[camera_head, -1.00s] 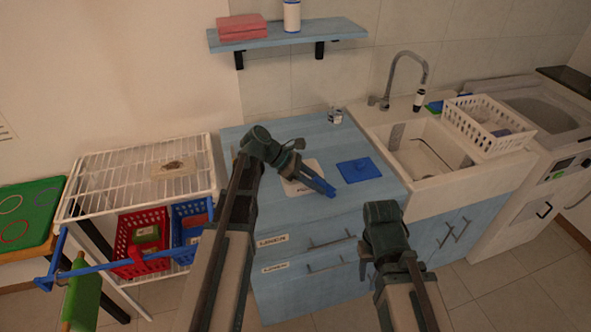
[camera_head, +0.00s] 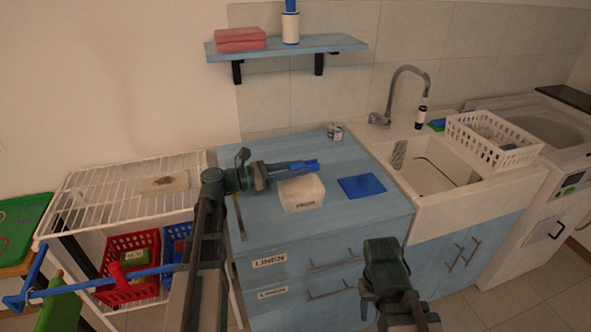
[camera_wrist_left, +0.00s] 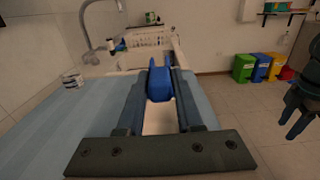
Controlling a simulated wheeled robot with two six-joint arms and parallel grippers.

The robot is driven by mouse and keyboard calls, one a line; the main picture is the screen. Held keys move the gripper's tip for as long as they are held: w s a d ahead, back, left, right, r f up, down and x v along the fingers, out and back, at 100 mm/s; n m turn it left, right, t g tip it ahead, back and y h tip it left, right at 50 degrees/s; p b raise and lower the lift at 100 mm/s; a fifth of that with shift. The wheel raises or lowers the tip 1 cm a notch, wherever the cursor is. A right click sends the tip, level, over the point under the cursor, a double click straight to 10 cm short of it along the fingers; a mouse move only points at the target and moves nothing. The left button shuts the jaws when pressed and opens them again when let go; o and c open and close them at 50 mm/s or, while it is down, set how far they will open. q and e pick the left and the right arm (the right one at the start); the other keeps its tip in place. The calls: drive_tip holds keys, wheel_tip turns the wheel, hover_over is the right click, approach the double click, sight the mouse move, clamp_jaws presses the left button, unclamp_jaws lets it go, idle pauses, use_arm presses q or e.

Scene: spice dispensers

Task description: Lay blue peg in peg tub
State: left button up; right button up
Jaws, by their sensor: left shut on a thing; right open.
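A blue peg (camera_wrist_left: 158,82) is between the fingers of my left gripper (camera_head: 298,166), which is shut on it. The peg also shows in the head view as a blue bit at the fingertips (camera_head: 310,164). The white peg tub (camera_head: 303,196), with a label on its front, stands on the blue counter. The gripper and peg appear above the tub's back part; part of the tub (camera_wrist_left: 160,120) shows beneath them in the left wrist view. The tub's inside is mostly hidden. My right gripper (camera_head: 384,252) is open and empty, in front of the cabinet.
A flat blue cloth (camera_head: 361,186) lies right of the tub. A small can (camera_head: 335,132) stands at the counter's back. The sink (camera_head: 430,178) is to the right, a white wire rack (camera_head: 120,185) to the left, and a shelf (camera_head: 285,47) above.

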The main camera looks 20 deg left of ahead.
use_arm(q)
drive_tip(key=shift+f+b, duration=2.55)
drive_tip(key=shift+f, duration=0.2)
drive_tip(key=o, duration=1.1)
drive_tip(key=shift+c, duration=0.2)
drive_tip(key=shift+a, duration=0.1)
drive_tip(key=v, duration=1.3)
drive_tip(key=shift+s+a, duration=0.25)
